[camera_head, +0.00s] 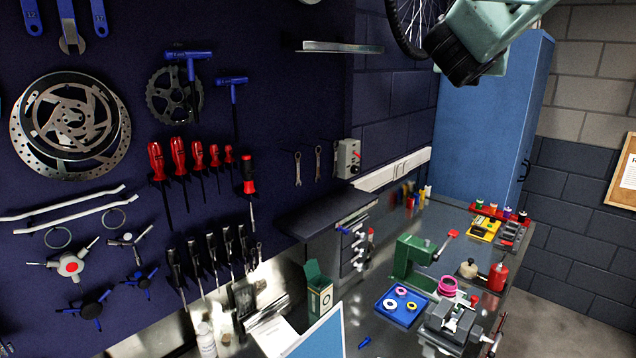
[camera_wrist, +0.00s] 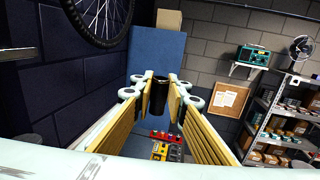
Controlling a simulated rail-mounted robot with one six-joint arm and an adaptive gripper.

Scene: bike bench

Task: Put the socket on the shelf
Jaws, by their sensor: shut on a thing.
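My gripper (camera_wrist: 159,84) shows in the wrist view, its yellow-padded fingers closed on a dark cylindrical piece that looks like the socket (camera_wrist: 158,99). The socket stands between the fingertips, held in the air with the blue cabinet behind it. In the head view part of my arm shows at the top right, but I cannot make out the socket there. A dark shelf (camera_head: 318,212) juts from the pegboard wall in the head view, its top looking bare. A narrow metal shelf (camera_head: 340,47) is higher on the same wall. I cannot tell which shelf is meant.
The workbench (camera_head: 372,331) below carries a green press (camera_head: 412,262), a blue tray (camera_head: 401,306), a vise (camera_head: 449,324) and red bottles. A blue cabinet (camera_head: 487,125) stands behind. A bicycle wheel (camera_wrist: 99,18) hangs at the upper left; a storage rack (camera_wrist: 285,125) is at right.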

